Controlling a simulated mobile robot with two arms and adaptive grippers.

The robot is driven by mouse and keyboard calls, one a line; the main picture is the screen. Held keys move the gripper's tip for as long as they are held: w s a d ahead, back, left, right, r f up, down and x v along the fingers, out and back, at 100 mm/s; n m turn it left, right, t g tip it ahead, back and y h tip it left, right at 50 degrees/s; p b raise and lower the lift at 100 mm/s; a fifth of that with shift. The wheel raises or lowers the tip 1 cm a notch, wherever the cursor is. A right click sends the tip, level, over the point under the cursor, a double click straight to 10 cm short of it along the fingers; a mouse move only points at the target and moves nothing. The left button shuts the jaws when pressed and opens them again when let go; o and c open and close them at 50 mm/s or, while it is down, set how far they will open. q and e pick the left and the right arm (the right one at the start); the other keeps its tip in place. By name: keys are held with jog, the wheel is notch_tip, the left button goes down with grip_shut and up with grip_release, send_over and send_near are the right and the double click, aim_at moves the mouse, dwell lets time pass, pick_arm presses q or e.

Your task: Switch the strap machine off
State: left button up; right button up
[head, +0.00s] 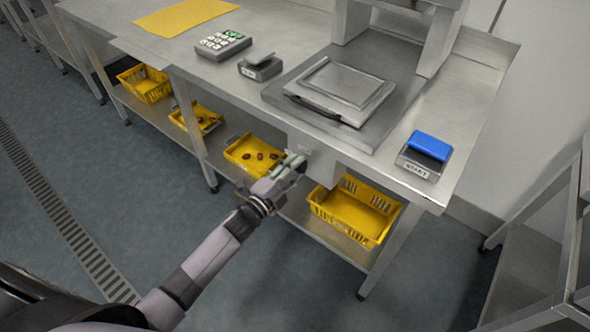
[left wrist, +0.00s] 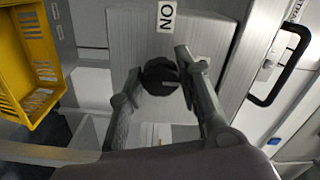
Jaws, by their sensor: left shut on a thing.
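The steel machine (head: 335,130) stands on the bench, with an upright frame at the back and a flat plate on top. Its grey front box (left wrist: 205,65) fills the middle of the left wrist view and carries a white label (left wrist: 166,16) with the letters O and N, turned sideways. A dark round knob (left wrist: 160,77) sits on the box below the label. My left gripper (head: 294,163) is at the box front below the bench top, its fingers (left wrist: 160,80) closed around the knob. The fingers hide part of the knob. My right gripper is not in view.
A blue START button (head: 430,146) is at the bench's right end. A keypad (head: 223,44), a small grey button box (head: 260,67) and a yellow sheet (head: 186,16) lie to the left. Yellow crates (head: 352,214), some with dates, stand on the lower shelf.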

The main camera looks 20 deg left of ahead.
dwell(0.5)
pick_arm(q)
jog(key=o, duration=1.1)
jog(key=shift+o, duration=0.2)
jog(key=v, duration=1.2)
